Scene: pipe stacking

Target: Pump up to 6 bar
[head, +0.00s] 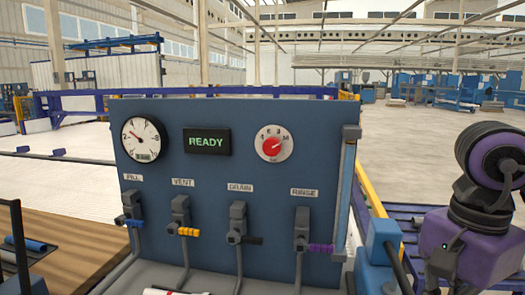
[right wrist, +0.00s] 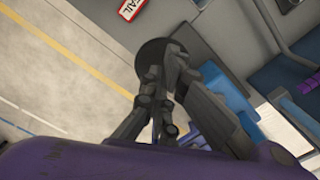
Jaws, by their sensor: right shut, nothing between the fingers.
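In the head view a blue test panel (head: 215,260) carries a round white gauge (head: 150,148). Its needle points to the upper left; the numbers are too small to read surely. A display (head: 207,141) says READY. A white dial with a red knob (head: 272,147) is at the panel's right. My right gripper (right wrist: 166,75) is shut and empty in the right wrist view, in front of a dark round part (right wrist: 165,53) I cannot identify. My left gripper is not in view.
A wooden table (head: 65,245) with a blue tube (head: 28,244) is at left. A blue block (head: 383,237) stands right of the panel. The right wrist view shows a red label (right wrist: 130,8) and open floor (right wrist: 50,80) with a yellow line.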

